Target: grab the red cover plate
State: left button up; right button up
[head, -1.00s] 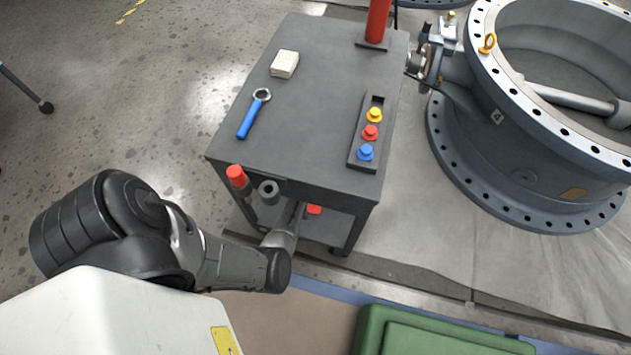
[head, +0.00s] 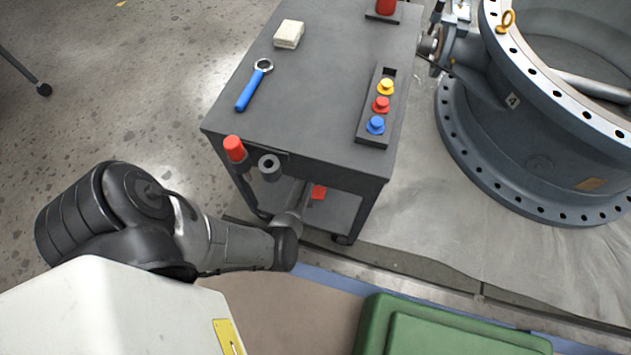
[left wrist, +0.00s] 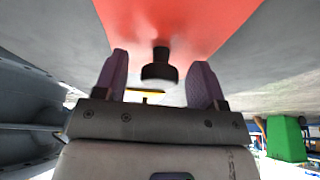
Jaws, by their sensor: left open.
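The red cover plate shows in the left wrist view as a broad red surface (left wrist: 215,22) above and ahead of my left gripper. A short black knob (left wrist: 160,72) sits in front of the red surface, between the fingers. My left gripper (left wrist: 159,62) is open, with one finger on each side of the knob and a visible gap to each. In the head view a small red patch (head: 318,192) shows under the cart, beside my left arm; most of it is hidden. The left fingers are hidden there by the cart. My right gripper is not in view.
The grey cart (head: 325,60) stands over my left arm's end. On it lie a blue wrench (head: 253,88), a white block (head: 289,34) and a button tray (head: 373,138). A large valve (head: 545,150) stands at right, a green case (head: 450,335) at lower right.

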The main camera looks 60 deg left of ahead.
pick_arm(q)
jog(key=shift+r, duration=0.1)
jog(key=c, duration=1.1)
jog(key=shift+o, duration=0.2)
jog(key=shift+r, duration=0.1)
